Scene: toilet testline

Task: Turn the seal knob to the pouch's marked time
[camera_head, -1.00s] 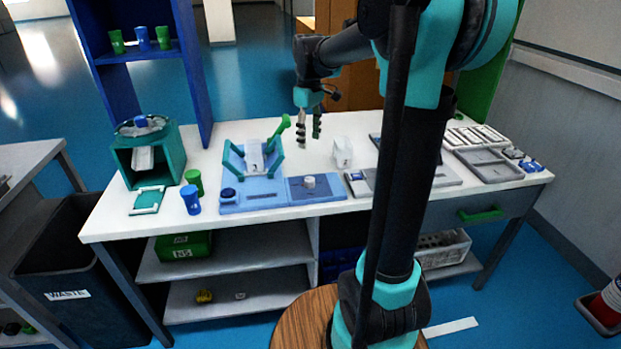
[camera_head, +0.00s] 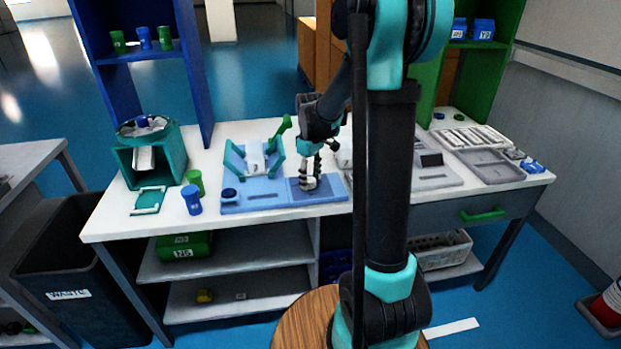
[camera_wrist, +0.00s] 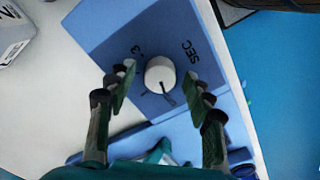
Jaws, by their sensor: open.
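The seal knob (camera_wrist: 160,74) is a white round knob on a blue panel (camera_wrist: 112,38), seen in the wrist view. A dark pointer line and the marks "3" and "SEC" show around it. My gripper (camera_wrist: 160,92) is open, with one finger on each side of the knob and gaps visible between. In the head view my gripper (camera_head: 309,181) is down at the panel and largely hides the knob. The blue sealer (camera_head: 262,190) has a green lever (camera_head: 281,130) and a white pouch (camera_head: 256,158) lying in it; the pouch's mark is too small to read.
A green cup (camera_head: 195,181) and a blue cup (camera_head: 191,199) stand left of the sealer. A teal box device (camera_head: 150,158) is at the left end. Grey trays (camera_head: 490,168) lie at the right. A white block (camera_wrist: 14,38) shows at the wrist view's upper left.

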